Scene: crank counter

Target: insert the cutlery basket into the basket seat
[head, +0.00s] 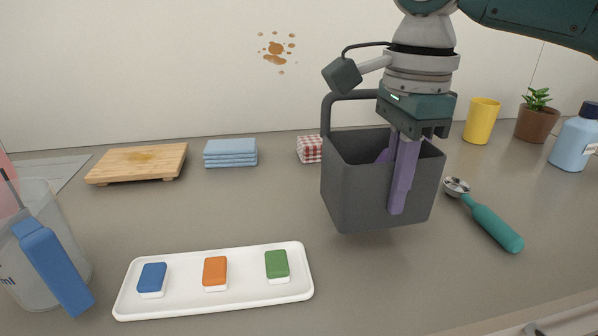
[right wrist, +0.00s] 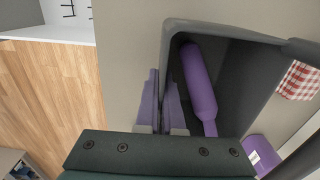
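The dark grey cutlery basket (head: 352,195) hangs upright or nearly so, over the right half of the counter in the head view. My right gripper (head: 400,208) points down at it, with one purple finger outside the near wall and the other inside. The right wrist view shows the fingers (right wrist: 160,82) close on either side of the basket wall (right wrist: 178,28), shut on it. A purple utensil (right wrist: 200,80) lies inside the basket. I cannot tell how far its bottom is above the counter. I cannot make out the basket seat. My left gripper is out of view.
A white tray (head: 190,302) with blue, orange and green blocks is front left. A teal-handled scoop (head: 490,222) lies right of the basket. A clear jug (head: 75,228), cutting board (head: 138,162), blue cloths (head: 230,153), yellow cup (head: 482,120) and plant pot (head: 536,124) stand around.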

